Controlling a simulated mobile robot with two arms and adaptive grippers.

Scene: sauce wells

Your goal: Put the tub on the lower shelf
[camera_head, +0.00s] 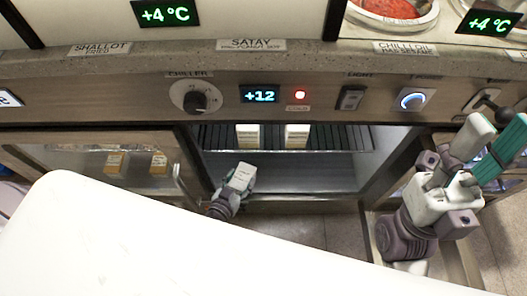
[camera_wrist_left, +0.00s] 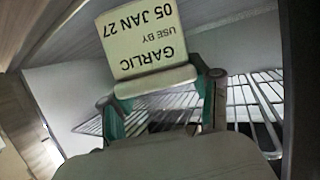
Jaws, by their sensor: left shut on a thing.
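My left gripper (camera_head: 236,186) is shut on a white tub (camera_head: 243,175) at the front of the open chiller compartment. In the left wrist view the tub (camera_wrist_left: 145,45) shows a label reading GARLIC, USE BY 05 JAN 27, upside down, between the teal-padded fingers (camera_wrist_left: 165,95). A wire shelf (camera_head: 340,138) runs across the compartment, with two pale tubs on it, one at the left (camera_head: 247,134) and one at the right (camera_head: 297,135). A bare grey surface (camera_head: 310,172) lies lower in the compartment. My right gripper (camera_head: 494,138) is open and empty at the right.
The panel above carries a chiller knob (camera_head: 196,97), a +12 display (camera_head: 260,95) and a light switch (camera_head: 351,97). A stone counter edge (camera_head: 200,58) overhangs. The wire shelf also shows in the wrist view (camera_wrist_left: 245,100).

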